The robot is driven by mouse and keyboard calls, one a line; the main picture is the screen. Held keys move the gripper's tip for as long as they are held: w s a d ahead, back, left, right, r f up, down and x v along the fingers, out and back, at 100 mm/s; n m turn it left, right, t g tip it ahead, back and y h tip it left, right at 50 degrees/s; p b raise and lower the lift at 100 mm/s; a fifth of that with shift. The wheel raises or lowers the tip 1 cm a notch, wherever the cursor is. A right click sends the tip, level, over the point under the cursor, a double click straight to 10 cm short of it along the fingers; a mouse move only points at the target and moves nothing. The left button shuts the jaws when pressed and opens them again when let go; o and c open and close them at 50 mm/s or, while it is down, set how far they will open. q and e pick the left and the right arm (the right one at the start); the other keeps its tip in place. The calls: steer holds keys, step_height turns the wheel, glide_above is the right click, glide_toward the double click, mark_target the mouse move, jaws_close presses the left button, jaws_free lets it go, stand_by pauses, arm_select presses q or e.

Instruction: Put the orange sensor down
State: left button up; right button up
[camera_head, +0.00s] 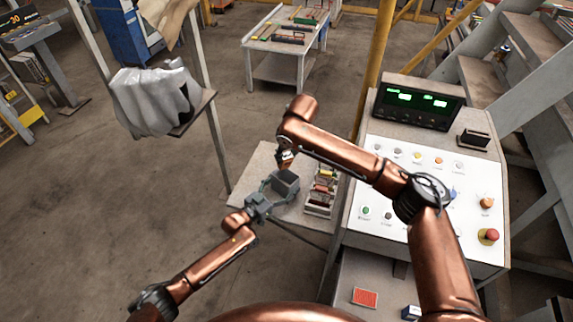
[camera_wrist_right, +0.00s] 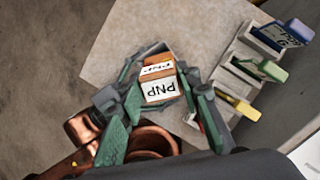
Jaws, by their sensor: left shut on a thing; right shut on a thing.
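The orange sensor (camera_wrist_right: 159,84) shows in the right wrist view, with a white label reading PNP, between grey-green fingers. My right gripper (camera_wrist_right: 165,108) is shut on it. In the head view my right gripper (camera_head: 286,160) points down over the small grey table. My left gripper (camera_head: 270,196) comes in from the lower left and meets it there. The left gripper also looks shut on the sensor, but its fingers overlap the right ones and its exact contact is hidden. The sensor is mostly hidden in the head view.
A rack (camera_head: 318,207) with several coloured blocks stands on the small table (camera_head: 240,178), right of the grippers; a yellow block (camera_wrist_right: 238,106) shows there. The control panel (camera_head: 440,185) is close on the right. The table's left part is bare.

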mark_target(286, 167)
steer(key=shift+f, duration=2)
steer(key=shift+f, duration=0.1)
steer(key=shift+f, duration=0.15)
steer(key=o, duration=1.2)
steer(key=shift+r, duration=0.45)
steer(key=v, duration=1.1)
steer(key=shift+s+r, duration=0.15)
steer(key=shift+r, duration=0.15)
